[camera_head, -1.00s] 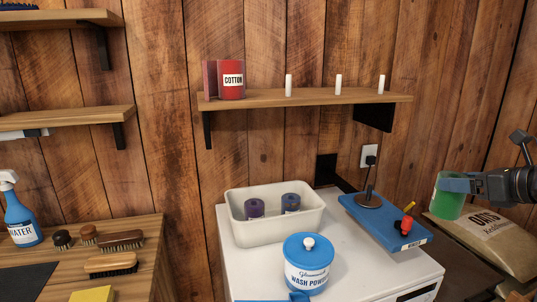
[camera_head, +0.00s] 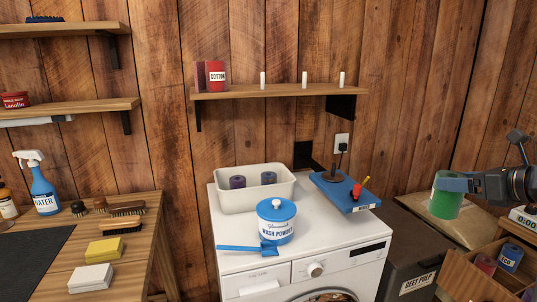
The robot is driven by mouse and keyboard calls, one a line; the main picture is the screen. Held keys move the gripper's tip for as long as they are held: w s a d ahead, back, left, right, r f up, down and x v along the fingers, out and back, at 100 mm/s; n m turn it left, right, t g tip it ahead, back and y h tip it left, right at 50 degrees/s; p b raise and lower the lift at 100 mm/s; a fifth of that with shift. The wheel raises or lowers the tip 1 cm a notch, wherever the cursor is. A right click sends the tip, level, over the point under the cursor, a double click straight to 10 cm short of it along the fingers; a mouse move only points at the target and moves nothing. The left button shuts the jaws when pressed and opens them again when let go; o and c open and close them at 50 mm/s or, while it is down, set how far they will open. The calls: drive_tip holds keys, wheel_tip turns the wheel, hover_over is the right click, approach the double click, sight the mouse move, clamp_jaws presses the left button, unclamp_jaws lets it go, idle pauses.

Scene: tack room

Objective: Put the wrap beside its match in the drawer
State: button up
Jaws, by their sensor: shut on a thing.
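My gripper (camera_head: 455,183) is at the right of the view, shut on a green rolled wrap (camera_head: 445,203). It holds the wrap up in the air, clear of any surface. An open wooden box that looks like a drawer (camera_head: 462,278) is at the lower right, below my gripper and partly cut off by the frame. In it I see a red roll (camera_head: 485,264) and a blue roll (camera_head: 509,257) with a label. Another blue roll (camera_head: 530,295) shows at the bottom edge. I see no second green wrap; part of the box is out of view.
A white washing machine (camera_head: 237,261) bears a cream bin (camera_head: 247,203) with purple and blue rolls, a wash powder tub (camera_head: 276,232) and a blue board (camera_head: 354,204). A dark beet pulp bin (camera_head: 403,257) stands between it and the box. A workbench (camera_head: 138,245) is at left.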

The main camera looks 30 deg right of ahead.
drive_tip(key=w+a+f+y, duration=0.1)
drive_tip(key=w+a+f, duration=0.4)
drive_tip(key=a+f, duration=0.5)
drive_tip(key=w+a+f, duration=0.5)
drive_tip(key=a+f, duration=0.3)
drive_tip(key=f, duration=0.4)
drive_tip(key=s+a+f, duration=0.1)
drive_tip(key=a+f, duration=0.3)
drive_tip(key=a, duration=0.4)
drive_tip(key=s+a+f+n, duration=0.1)
drive_tip(key=a+f, duration=0.4)
drive_tip(key=a, duration=0.3)
drive_tip(key=s+a+f+y, duration=0.1)
drive_tip(key=a+f, duration=0.4)
drive_tip(key=a, duration=0.4)
drive_tip(key=shift+f+n, duration=0.15)
drive_tip(key=shift+n, duration=0.25)
drive_tip(key=shift+s, duration=0.15)
